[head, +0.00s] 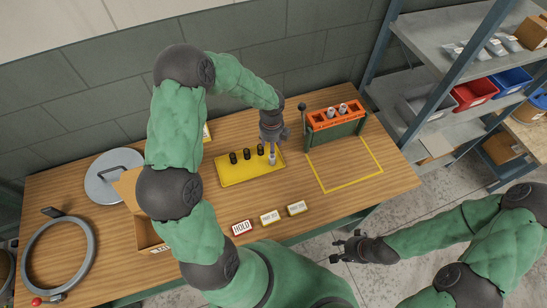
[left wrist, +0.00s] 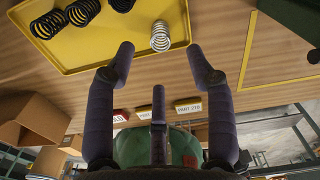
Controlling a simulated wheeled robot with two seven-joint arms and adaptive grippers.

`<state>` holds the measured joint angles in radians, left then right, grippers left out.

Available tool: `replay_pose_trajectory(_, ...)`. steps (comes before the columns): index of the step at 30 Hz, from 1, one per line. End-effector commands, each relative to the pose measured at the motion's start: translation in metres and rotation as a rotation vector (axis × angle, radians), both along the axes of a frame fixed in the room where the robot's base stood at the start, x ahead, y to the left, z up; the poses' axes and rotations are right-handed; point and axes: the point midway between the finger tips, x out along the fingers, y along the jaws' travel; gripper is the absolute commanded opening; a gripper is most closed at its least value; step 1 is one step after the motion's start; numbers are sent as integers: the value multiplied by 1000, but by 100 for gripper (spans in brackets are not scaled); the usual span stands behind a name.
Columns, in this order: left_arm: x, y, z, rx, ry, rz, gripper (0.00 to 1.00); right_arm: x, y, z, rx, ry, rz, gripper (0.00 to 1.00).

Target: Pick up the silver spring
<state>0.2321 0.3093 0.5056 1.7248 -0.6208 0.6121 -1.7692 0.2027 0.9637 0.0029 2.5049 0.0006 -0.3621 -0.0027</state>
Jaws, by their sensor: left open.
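The silver spring (head: 272,158) stands at the right end of the yellow tray (head: 235,178), beside several black springs (head: 247,154). In the left wrist view the silver spring (left wrist: 160,37) is ahead of the gap between my left fingers, with black springs (left wrist: 82,12) to its left. My left gripper (head: 272,146) is directly above the silver spring. Its fingers (left wrist: 158,55) are spread and hold nothing; the spring looks apart from them. My right gripper (head: 338,250) has spread, empty fingers, off the table's front edge.
An orange-topped rack (head: 320,122) with silver pieces stands right of the tray, behind a yellow taped square (head: 345,190) that is clear. Label signs (head: 270,217) line the front. A cardboard box (head: 143,235), a grey ring (head: 85,258) and a round lid (head: 100,185) are at left.

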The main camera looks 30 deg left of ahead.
Motion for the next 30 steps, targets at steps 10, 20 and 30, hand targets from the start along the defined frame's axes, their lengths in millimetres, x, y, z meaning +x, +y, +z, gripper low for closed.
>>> replay_pose_trajectory(10,-2,-1,-40,-1,0,1,54,1,0,-6,0,-2,-1,40)
replay_pose_trajectory(20,-8,-4,-81,-1,0,1,54,1,0,-11,0,-2,-1,40)
replay_pose_trajectory(30,-8,-4,-84,0,-1,0,46,1,0,-11,0,-2,-1,40)
